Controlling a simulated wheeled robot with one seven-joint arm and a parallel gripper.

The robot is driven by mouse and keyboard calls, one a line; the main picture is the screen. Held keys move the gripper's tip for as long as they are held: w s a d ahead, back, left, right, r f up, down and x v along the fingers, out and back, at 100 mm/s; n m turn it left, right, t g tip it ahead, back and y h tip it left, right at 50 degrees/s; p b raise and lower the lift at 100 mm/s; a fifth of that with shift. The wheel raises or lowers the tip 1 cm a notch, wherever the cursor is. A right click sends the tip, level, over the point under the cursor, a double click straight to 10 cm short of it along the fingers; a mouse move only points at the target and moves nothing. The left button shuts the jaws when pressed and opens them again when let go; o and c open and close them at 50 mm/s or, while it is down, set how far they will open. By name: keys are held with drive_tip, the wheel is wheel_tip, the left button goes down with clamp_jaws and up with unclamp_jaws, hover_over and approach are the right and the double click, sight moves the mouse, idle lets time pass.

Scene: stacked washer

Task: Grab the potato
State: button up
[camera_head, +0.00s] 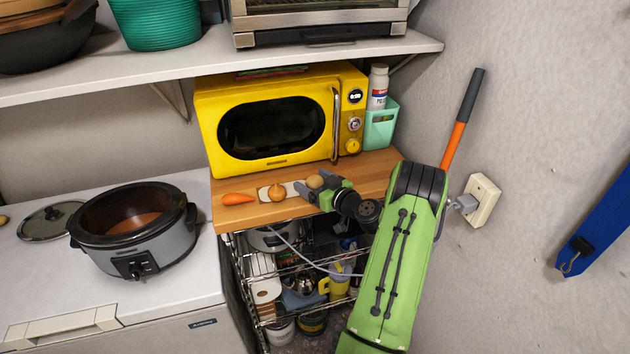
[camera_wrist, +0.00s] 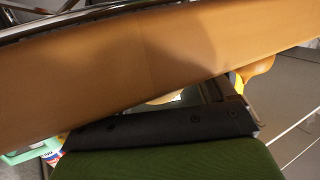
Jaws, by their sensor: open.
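The potato (camera_head: 316,182) is a small tan lump on the wooden board in front of the yellow microwave. My gripper (camera_head: 303,192) is open, with its fingers at the board's front part, close beside the potato and partly in front of it. I cannot tell whether they touch. In the wrist view a small pale sliver, likely the potato (camera_wrist: 160,99), shows between the board's edge and the dark gripper body; most of it is hidden. No object is visibly held.
An onion (camera_head: 276,193) and a carrot (camera_head: 238,199) lie left of the potato on the wooden board (camera_head: 355,176). The microwave (camera_head: 272,130) stands close behind. A wire rack (camera_head: 290,270) is below. A slow cooker (camera_head: 135,235) stands at left; a wall outlet (camera_head: 482,200) is at right.

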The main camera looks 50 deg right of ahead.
drive_tip(key=shift+w+d+f, duration=0.1)
drive_tip(key=shift+w+f, duration=0.05)
drive_tip(key=shift+w, duration=0.7)
drive_tip(key=shift+s, duration=0.15)
drive_tip(key=shift+c, duration=0.4)
drive_tip(key=c, duration=1)
